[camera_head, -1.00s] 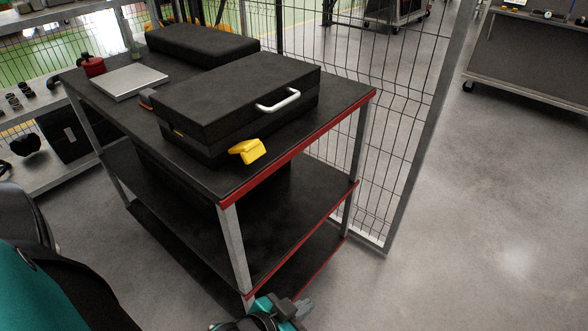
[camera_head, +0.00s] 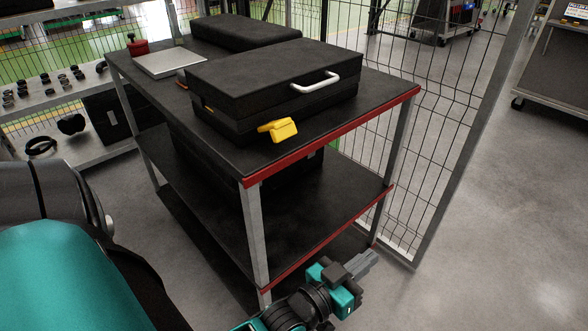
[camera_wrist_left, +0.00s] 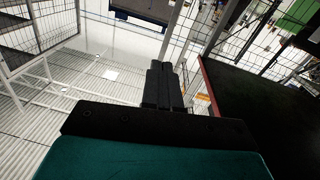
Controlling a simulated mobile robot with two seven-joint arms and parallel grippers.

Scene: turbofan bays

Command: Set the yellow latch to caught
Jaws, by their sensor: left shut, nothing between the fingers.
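The yellow latch (camera_head: 279,130) sticks out from the front of a black case (camera_head: 262,88) with a silver handle (camera_head: 316,83). The case lies on the top shelf of a black cart (camera_head: 374,92) with red edges. The latch stands out from the case's front face; whether it is engaged cannot be told. My left gripper (camera_head: 364,263) is low in front of the cart, below the latch and well apart from it. It is shut and empty; its closed fingers (camera_wrist_left: 165,84) also show in the left wrist view. My right gripper is not in view.
A second black case (camera_head: 238,34), a silver plate (camera_head: 169,63) and a red object (camera_head: 138,47) share the top shelf. A wire mesh fence (camera_head: 440,130) stands close at the cart's right. The floor (camera_head: 480,240) at the right is clear.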

